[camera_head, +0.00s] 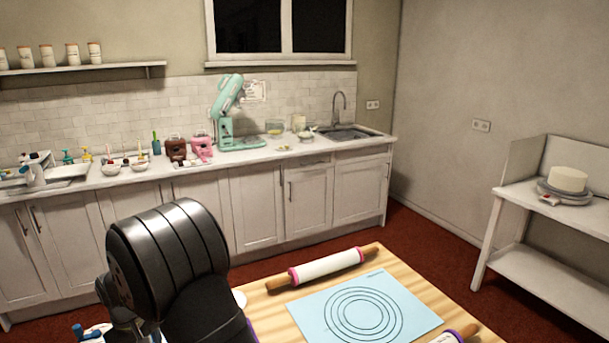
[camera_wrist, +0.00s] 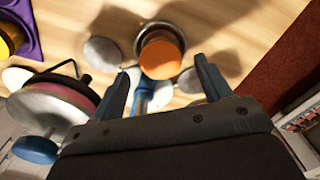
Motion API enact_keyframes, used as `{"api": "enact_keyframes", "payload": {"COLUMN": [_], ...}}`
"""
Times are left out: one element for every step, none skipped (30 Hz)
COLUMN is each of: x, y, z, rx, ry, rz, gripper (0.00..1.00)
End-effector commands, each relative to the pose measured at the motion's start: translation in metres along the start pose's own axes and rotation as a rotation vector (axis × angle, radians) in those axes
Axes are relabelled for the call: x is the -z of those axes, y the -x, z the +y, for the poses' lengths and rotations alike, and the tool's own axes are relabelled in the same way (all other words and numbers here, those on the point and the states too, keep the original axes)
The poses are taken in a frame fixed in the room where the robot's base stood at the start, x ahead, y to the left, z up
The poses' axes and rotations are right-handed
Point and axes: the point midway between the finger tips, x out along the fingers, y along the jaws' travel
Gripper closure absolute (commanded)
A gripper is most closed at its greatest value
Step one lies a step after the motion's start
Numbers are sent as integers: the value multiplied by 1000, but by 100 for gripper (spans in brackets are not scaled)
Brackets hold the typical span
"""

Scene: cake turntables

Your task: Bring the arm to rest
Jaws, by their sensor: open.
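My arm shows as a large black jointed part in the lower left of the head view; its gripper is not clearly seen there. In the wrist view my gripper (camera_wrist: 165,88) is open, its two dark fingers wide apart. I see nothing held between them. A blue and white handled piece (camera_wrist: 146,93) appears between the fingers, beyond them; I cannot tell its distance. An orange round item (camera_wrist: 162,55) in a metal round dish lies past the fingertips. A stand of stacked round plates (camera_wrist: 62,110) is left of the left finger.
The wooden table (camera_head: 385,260) bears a blue mat (camera_head: 362,306) with printed circles and a rolling pin (camera_head: 327,264). Another rolling pin (camera_head: 455,335) is at the front edge. A white cake (camera_head: 568,179) stands on a turntable on the right shelf. Counters line the back wall.

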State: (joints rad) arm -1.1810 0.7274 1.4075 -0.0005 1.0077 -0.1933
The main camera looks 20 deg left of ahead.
Motion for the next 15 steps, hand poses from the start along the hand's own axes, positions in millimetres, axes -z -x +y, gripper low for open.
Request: {"api": "enact_keyframes", "payload": {"x": [0, -1, 0, 0, -1, -1, 1, 1, 1, 1, 1, 0, 0, 0, 0], "y": [-11, -17, -25, -31, -36, -43, -31, -25, -19, -16, -13, -9, -6, -4, -2], "z": [0, 0, 0, 0, 0, 0, 0, 0, 0, 0, 0, 0, 0, 0, 0], "rx": [1, 1, 1, 1, 1, 1, -1, -1, -1, -1, -1, -1, -1, -1, 0], "ry": [0, 0, 0, 0, 0, 0, 0, 0, 0, 0, 0, 0, 0, 0, 0], "rz": [-3, -3, -3, -3, -3, -3, 5, 6, 5, 5, 4, 3, 3, 3, 3], "gripper": [29, 29, 29, 29, 29, 29, 29, 29, 29, 29, 29, 29, 29, 29, 29]}}
